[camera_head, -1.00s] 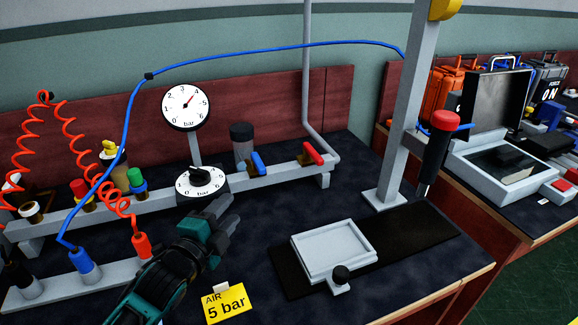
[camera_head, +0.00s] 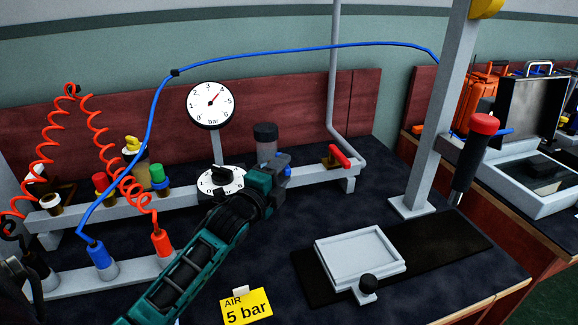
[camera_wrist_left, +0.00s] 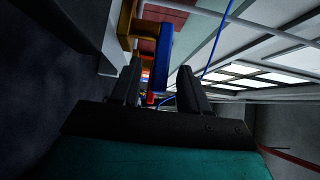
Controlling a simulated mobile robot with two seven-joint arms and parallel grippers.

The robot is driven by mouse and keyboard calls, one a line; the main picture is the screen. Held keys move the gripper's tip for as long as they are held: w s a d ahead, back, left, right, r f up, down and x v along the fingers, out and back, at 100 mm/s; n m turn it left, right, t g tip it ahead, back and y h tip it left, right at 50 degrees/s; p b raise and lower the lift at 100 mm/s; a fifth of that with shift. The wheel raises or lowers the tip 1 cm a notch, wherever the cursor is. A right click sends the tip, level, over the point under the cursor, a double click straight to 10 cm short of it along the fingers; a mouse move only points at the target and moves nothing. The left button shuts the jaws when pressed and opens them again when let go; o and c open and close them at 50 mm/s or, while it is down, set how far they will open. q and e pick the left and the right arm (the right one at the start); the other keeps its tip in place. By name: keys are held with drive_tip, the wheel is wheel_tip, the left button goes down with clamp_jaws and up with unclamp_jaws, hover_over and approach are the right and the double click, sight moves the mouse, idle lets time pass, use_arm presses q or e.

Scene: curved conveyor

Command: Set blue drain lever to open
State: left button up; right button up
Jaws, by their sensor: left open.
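The blue drain lever (camera_head: 288,172) is mostly hidden behind my left gripper in the head view; only a bit of blue shows beside it. In the left wrist view the blue lever (camera_wrist_left: 165,50) is a long bar on a brass-coloured valve body (camera_wrist_left: 126,22). My left gripper (camera_head: 278,168) is at the grey pipe, right of the regulator knob. In the wrist view the open left gripper (camera_wrist_left: 158,82) has a finger on each side of the lever's line. I cannot tell whether it touches the lever. My right gripper is not in view.
A clear cup with a black cap (camera_head: 265,140) stands behind the gripper. A red lever (camera_head: 340,157) is farther right on the pipe. The regulator knob (camera_head: 221,182) and pressure gauge (camera_head: 211,105) are to the left. A grey post (camera_head: 437,120) and tray (camera_head: 360,257) stand right.

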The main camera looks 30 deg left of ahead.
use_arm(q)
drive_tip(key=shift+w+a, duration=0.15)
drive_tip(key=shift+w, duration=1.75)
clamp_jaws()
